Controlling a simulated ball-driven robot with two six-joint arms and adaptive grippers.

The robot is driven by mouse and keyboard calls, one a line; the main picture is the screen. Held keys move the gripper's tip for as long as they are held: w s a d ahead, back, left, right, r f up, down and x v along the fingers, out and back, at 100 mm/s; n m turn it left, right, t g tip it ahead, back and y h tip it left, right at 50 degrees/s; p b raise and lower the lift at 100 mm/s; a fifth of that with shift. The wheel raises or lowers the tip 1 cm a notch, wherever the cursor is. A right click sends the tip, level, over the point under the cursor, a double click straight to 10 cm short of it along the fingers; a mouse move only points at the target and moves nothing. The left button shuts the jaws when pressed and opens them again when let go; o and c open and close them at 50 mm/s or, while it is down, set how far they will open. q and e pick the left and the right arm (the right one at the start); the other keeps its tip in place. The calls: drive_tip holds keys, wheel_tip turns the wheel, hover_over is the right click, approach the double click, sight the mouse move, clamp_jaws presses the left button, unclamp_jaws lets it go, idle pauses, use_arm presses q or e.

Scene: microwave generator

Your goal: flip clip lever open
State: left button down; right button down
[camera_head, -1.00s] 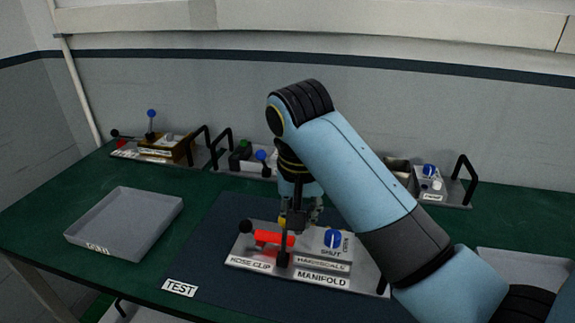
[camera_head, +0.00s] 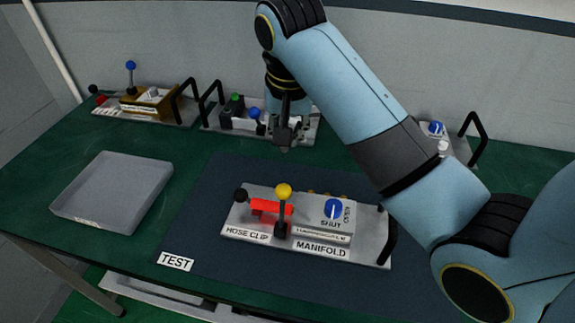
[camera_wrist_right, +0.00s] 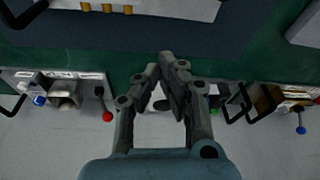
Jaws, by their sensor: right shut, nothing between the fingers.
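The manifold plate (camera_head: 365,245) lies on the dark mat. Its "HOSE CLIP" part has a red bar (camera_head: 264,206) lying about level, with a black ball (camera_head: 241,195) at its left end. A black lever with a yellow ball (camera_head: 284,191) stands upright in front of the bar's right part. A blue "SHUT" knob (camera_head: 333,208) is to its right. My right gripper (camera_head: 285,147) points down behind the plate, apart from it, shut and empty. In the right wrist view its fingers (camera_wrist_right: 162,65) are together; the plate's edge (camera_wrist_right: 180,8) shows at the top. My left gripper is not in view.
A grey tray (camera_head: 115,190) is at the left. Panels with black handles stand along the back: one with a brown block (camera_head: 155,103), one behind my gripper (camera_head: 235,118), and one at the right (camera_head: 455,150). The mat (camera_head: 215,205) around the plate is clear.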

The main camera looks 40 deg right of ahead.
sight(282, 207)
wheel_tip(282, 207, down, 6)
drive_tip(key=s+a+p, duration=0.1)
drive_tip(key=p, duration=0.1)
drive_tip(key=shift+s+a+f+p, duration=0.15)
drive_tip(key=shift+s+a+p, duration=0.15)
drive_tip(key=shift+s+a, duration=0.1)
drive_tip(key=shift+d, duration=0.1)
